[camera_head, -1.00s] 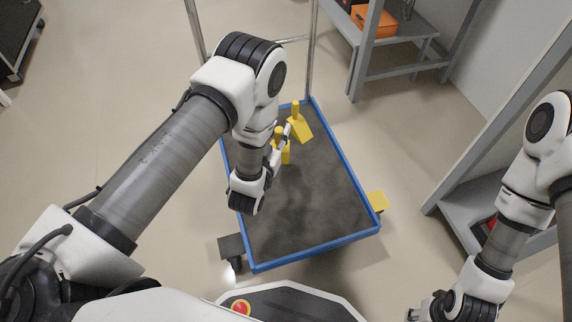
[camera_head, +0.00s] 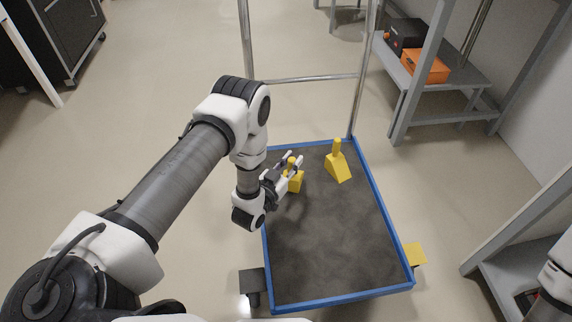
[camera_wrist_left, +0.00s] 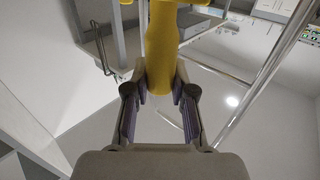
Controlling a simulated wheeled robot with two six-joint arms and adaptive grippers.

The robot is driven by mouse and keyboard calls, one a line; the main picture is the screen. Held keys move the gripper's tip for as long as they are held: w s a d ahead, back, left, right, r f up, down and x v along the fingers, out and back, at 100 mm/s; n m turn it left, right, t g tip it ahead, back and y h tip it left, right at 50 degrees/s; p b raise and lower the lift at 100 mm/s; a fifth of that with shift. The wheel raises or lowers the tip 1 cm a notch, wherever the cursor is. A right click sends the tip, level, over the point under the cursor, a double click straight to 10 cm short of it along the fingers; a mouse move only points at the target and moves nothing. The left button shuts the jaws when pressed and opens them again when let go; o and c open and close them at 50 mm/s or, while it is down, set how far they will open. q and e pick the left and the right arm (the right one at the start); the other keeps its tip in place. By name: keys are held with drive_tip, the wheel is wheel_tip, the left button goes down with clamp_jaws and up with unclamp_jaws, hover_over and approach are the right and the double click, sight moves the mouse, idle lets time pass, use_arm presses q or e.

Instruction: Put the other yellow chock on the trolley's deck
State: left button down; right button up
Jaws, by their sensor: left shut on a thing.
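A yellow chock (camera_head: 295,182) with an upright handle is at the left side of the trolley's deck (camera_head: 330,236) in the head view. My left gripper (camera_head: 293,159) is shut on its handle, which also shows between the fingers in the left wrist view (camera_wrist_left: 164,50). I cannot tell whether this chock touches the deck or hangs just above it. The other yellow chock (camera_head: 339,168) stands on the deck at the far right, apart from the held one, with its handle up. My right gripper is out of view.
A blue rim (camera_head: 385,222) edges the deck, and a metal push frame (camera_head: 302,79) rises at its far end. A shelf unit (camera_head: 435,82) with an orange case (camera_head: 426,66) and a black case (camera_head: 407,36) stands at the back right. The near deck is bare.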

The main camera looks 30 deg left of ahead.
use_arm(q)
drive_tip(key=w+a+f+b, duration=0.3)
drive_tip(key=f+b, duration=0.1)
drive_tip(key=shift+a+f, duration=0.15)
drive_tip(key=shift+a, duration=0.25)
drive_tip(key=c, duration=1)
unclamp_jaws()
